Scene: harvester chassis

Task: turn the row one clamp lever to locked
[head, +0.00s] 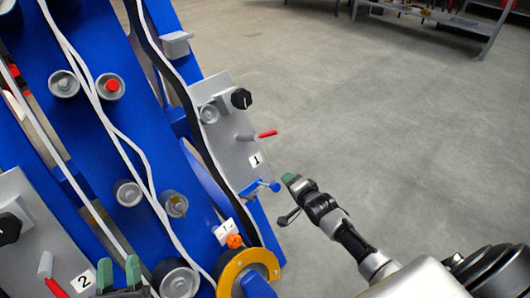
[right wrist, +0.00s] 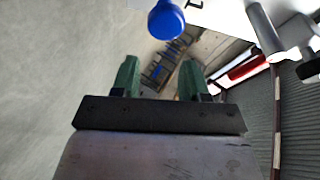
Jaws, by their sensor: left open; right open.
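The row one panel (head: 228,135) is a grey plate marked "1" on the blue chassis. It carries a black knob, a lever with a red grip (head: 266,135) and a lever with a blue ball end (head: 274,187). Which one is the clamp lever is not labelled. My right gripper (head: 290,179) is just right of the blue ball, apart from it. In the right wrist view its green fingers are open and empty, with the blue ball (right wrist: 167,20) beyond them and the red grip (right wrist: 248,67) to the right. My left gripper (head: 119,274) is open at the bottom left.
A row two panel (head: 38,240) with its own black knob and red lever is at lower left. White cables and a black hose run along the chassis. An orange ring (head: 248,266) is at the bottom. Open concrete floor (head: 400,140) lies to the right.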

